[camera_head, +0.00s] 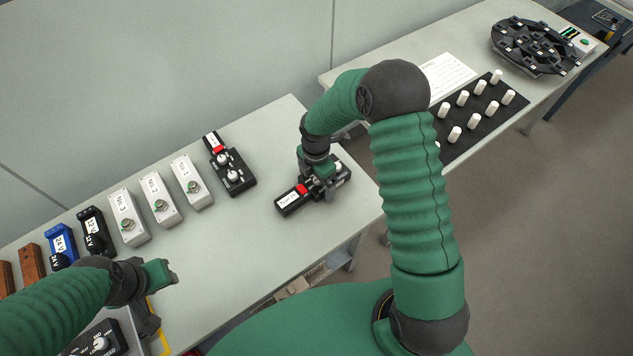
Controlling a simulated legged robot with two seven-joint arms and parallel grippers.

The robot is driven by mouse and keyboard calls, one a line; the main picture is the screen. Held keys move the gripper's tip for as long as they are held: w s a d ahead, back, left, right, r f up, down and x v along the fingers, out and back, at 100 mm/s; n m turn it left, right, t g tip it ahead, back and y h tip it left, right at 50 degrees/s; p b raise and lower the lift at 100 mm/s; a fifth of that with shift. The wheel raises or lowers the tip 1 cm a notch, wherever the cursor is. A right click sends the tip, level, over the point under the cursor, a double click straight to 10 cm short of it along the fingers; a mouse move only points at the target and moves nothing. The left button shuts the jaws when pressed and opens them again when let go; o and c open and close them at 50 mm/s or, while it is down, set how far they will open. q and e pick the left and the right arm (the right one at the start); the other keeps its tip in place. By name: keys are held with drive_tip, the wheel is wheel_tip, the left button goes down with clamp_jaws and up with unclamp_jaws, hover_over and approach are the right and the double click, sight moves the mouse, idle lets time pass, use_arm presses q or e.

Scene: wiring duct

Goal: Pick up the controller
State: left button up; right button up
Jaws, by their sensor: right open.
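A black controller (289,201) with a red and white label lies on the table near its right end. My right gripper (322,186) is over its middle, reaching down from above, and hides part of it. The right jaws are open; I cannot tell whether they touch the controller. A second black controller (236,180) with white knobs and a red and white label lies to the left, clear of the gripper. My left gripper (166,283) is at the lower left above the table's front; its jaws do not show clearly.
White boxes No. 1 (192,188), No. 2 (159,205) and No. 3 (128,222) stand in a row. Black (94,235) and blue (61,248) units are farther left. A black box with a knob (95,341) is at the lower left. A black mat (482,122) with white pegs lies on the right table.

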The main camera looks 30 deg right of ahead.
drive_tip(key=shift+w+a, duration=0.1)
drive_tip(key=shift+a, duration=0.1)
drive_tip(key=shift+c, duration=0.9)
drive_tip(key=shift+d, duration=0.25)
drive_tip(key=c, duration=1.3)
drive_tip(key=shift+a, duration=0.1)
drive_tip(key=shift+r, duration=0.1)
